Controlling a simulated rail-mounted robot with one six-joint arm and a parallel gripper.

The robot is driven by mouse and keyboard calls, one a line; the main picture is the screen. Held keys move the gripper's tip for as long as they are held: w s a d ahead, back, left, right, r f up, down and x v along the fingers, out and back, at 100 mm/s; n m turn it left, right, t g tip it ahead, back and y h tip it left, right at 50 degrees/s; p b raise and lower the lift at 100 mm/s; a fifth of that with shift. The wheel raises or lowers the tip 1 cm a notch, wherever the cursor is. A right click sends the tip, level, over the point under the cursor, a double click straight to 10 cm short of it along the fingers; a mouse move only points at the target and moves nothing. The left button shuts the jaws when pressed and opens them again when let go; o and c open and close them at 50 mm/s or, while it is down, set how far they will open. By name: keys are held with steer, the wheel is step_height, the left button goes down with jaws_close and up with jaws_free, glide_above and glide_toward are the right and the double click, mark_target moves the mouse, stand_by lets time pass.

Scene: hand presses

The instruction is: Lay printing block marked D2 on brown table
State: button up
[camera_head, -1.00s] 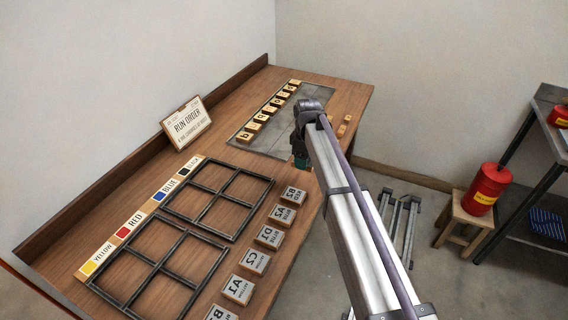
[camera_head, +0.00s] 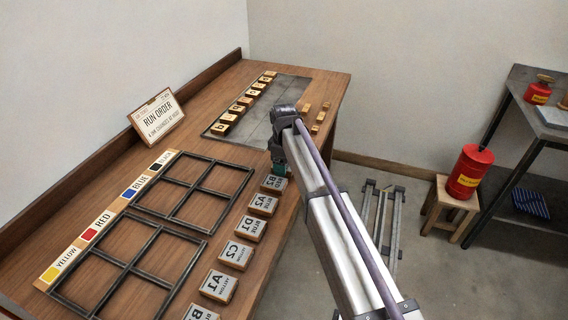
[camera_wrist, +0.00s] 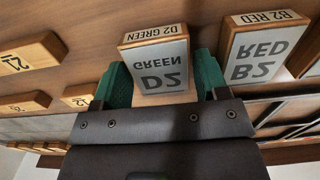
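The D2 GREEN printing block (camera_wrist: 160,66) lies in the wrist view between the two green fingers of my gripper (camera_wrist: 163,85). The fingers stand at its sides, with what looks like a slim gap on the right; the block does not look lifted. In the head view my gripper (camera_head: 279,168) is low at the far end of the block row, just beyond the B2 block (camera_head: 273,183), and my arm hides D2. B2 RED also shows just right of D2 in the wrist view (camera_wrist: 262,55). The brown table (camera_head: 190,135) carries all of these.
Blocks A2 (camera_head: 263,205), D1 (camera_head: 250,229), C2 (camera_head: 235,256) and A1 (camera_head: 218,286) continue the row along the table's front. Black frames (camera_head: 200,190) lie left of it, beside colour labels. A grey slab (camera_head: 260,112) with wooden pieces lies beyond. A run order sign (camera_head: 157,117) stands at the back.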

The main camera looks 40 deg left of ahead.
steer(key=shift+o, duration=1.4)
steer(key=shift+r, duration=0.1)
step_height(320, 180, up, 12)
steer(key=r+p, duration=0.1)
steer(key=p, duration=1.2)
steer(key=w+d+m, duration=0.3)
steer(key=d+m, duration=0.7)
steer(key=d, duration=2.7)
steer(key=s+d+m, duration=0.4)
steer(key=d, duration=0.5)
steer(key=s+d+m, duration=0.3)
steer(key=s+d, duration=0.1)
steer(key=d, duration=0.4)
steer(key=s+d+m, duration=0.4)
steer(key=s+d, duration=0.1)
steer(key=d, duration=0.4)
steer(key=shift+d+f+m+b, duration=0.3)
steer(key=shift+f, duration=0.1)
